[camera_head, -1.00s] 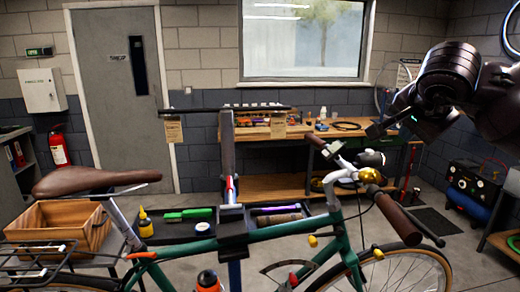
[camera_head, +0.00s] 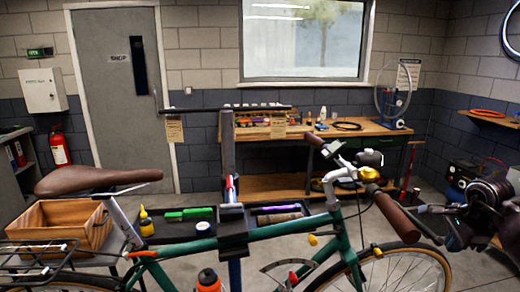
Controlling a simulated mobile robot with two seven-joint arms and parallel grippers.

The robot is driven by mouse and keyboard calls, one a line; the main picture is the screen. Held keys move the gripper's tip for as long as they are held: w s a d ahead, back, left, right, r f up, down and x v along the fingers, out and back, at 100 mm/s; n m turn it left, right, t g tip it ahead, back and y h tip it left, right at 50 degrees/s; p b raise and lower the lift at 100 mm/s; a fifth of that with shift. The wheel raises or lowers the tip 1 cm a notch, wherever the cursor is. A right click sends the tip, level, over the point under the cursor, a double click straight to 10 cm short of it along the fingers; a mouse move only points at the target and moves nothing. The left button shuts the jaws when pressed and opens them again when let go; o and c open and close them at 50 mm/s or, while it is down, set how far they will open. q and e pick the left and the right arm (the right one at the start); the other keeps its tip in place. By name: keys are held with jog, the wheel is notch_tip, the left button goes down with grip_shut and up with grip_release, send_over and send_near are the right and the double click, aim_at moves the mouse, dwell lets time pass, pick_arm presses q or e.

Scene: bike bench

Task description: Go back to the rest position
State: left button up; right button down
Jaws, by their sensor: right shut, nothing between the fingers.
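My right gripper (camera_head: 428,208) is low at the right edge, its dark fingers pointing left. It is shut and empty, to the right of the bicycle's brown handlebar grip (camera_head: 398,218), and appears apart from it. My left gripper is not in view. The green bicycle (camera_head: 290,232) is held in the repair stand (camera_head: 229,160), with its brown saddle (camera_head: 98,180) at the left.
A tool tray (camera_head: 180,230) sits on the stand behind the frame. A wooden crate (camera_head: 60,222) is at the rear rack. A workbench (camera_head: 365,129) stands under the window. A red extinguisher (camera_head: 59,150) hangs at the left. Open floor shows behind the bicycle.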

jog(key=s+d+f+m+g+y, duration=0.1)
jog(key=s+d+f+m, duration=0.1)
jog(key=s+d+f, duration=0.3)
jog(key=s+d+f+m+g, duration=0.1)
jog(key=s+d+f, duration=0.15)
jog(key=f, duration=0.35)
jog(key=w+a+r+m+t+y, duration=0.8)
jog(key=w+r+m+t, duration=0.4)
jog(key=r+m+t, duration=0.1)
jog(key=w+d+r+m+t+h, duration=0.3)
jog(key=d+r+m+t+h, duration=0.3)
jog(key=m, duration=0.8)
jog(key=d+f+m+g+h, duration=0.35)
jog(key=d+m+h, duration=0.45)
jog(key=m, duration=0.6)
jog(key=s+a+f+m+g+y, duration=0.1)
jog(key=s+a+f+m+y, duration=0.1)
jog(key=s+a+f, duration=0.8)
jog(key=s+a+f+m+g+y, duration=0.15)
jog(key=s+a+f, duration=0.35)
jog(key=f, duration=0.9)
jog(key=s+a+f+m+g, duration=0.1)
jog(key=s+a+f+m, duration=0.1)
jog(key=s+a, duration=0.7)
jog(key=s+a+f+m+y, duration=0.1)
jog(key=s+a+f, duration=0.3)
jog(key=s+a, duration=0.4)
jog(key=shift+s+a+f+m+g, duration=0.35)
jog(key=shift+f+m+g, duration=0.05)
jog(key=shift+m, duration=0.05)
